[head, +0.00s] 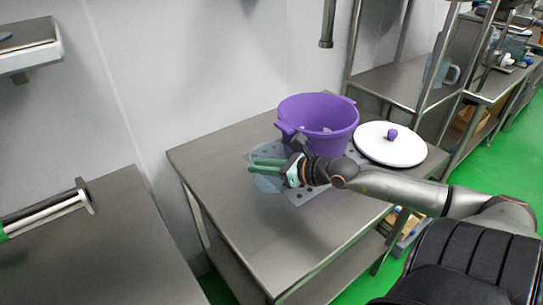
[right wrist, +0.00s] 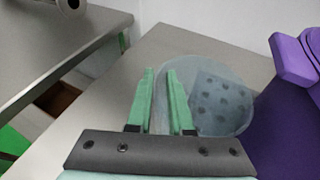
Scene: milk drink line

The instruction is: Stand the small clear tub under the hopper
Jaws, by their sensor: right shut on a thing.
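The small clear tub (head: 262,183) is a round, see-through, bluish vessel over the middle table, just left of the purple pot. It also shows in the right wrist view (right wrist: 228,75), with a perforated plate visible through it. My right gripper (head: 264,165) has green fingers and is shut on the tub. In the right wrist view the fingers (right wrist: 160,85) stand on either side of a thin part of it. I cannot tell whether the tub touches the table. My left gripper is not in view. I cannot make out a hopper for certain; a vertical metal pipe (head: 328,25) hangs above the table's back.
The purple pot (head: 318,112) stands close beside the tub, partly on a perforated grey plate (head: 306,194). A white lid with a purple knob (head: 391,147) lies to its right. The table's left and front parts (head: 235,225) are clear. A green-handled metal cylinder (head: 50,212) lies on the left table.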

